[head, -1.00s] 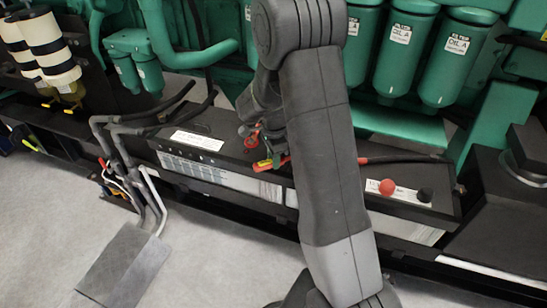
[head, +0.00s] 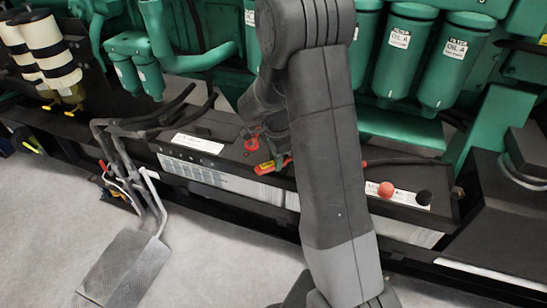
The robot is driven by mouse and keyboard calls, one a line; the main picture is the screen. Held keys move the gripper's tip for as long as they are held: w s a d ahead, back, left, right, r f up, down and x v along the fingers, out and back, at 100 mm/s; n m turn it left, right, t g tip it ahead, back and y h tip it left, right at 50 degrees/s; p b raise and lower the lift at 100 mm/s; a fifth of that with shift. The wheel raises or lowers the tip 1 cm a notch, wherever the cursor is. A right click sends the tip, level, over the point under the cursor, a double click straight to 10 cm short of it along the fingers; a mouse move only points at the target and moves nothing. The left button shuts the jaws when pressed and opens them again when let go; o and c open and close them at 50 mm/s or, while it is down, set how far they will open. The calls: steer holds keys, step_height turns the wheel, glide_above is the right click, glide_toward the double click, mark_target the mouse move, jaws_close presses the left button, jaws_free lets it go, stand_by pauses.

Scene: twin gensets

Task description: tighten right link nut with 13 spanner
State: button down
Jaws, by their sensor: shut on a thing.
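My gripper (head: 274,150) is over the black battery box (head: 215,160) in the middle of the head view, largely hidden behind my own arm. Its jaws are small and dark here. It is shut on what looks like the spanner, a small red and yellow piece (head: 265,167) low over the box's front top edge. A red ring-shaped part (head: 251,145) lies just left of the gripper on the box top. The right link nut cannot be made out, and I cannot tell whether the spanner touches it.
A red knob (head: 386,189) and a black knob (head: 424,196) stand on the box's right end. Green filters (head: 450,65) hang above and behind. The grey floor (head: 45,220) is open at front left.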

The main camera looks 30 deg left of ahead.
steer(key=shift+s+d+n, duration=0.3)
steer(key=shift+d+n, duration=0.2)
steer(key=shift+d, duration=0.05)
steer(key=shift+s+d+n, duration=0.25)
steer(key=shift+d+n, duration=0.25)
steer(key=shift+d, duration=0.05)
steer(key=d+n+b, duration=0.1)
steer(key=d+n, duration=0.8)
steer(key=d, duration=0.1)
steer(key=shift+w+d, duration=0.15)
steer(key=shift+w, duration=0.05)
steer(key=shift+f+b, duration=0.2)
steer(key=shift+b, duration=0.2)
steer(key=shift+f+b, duration=0.5)
steer(key=shift+f, duration=0.15)
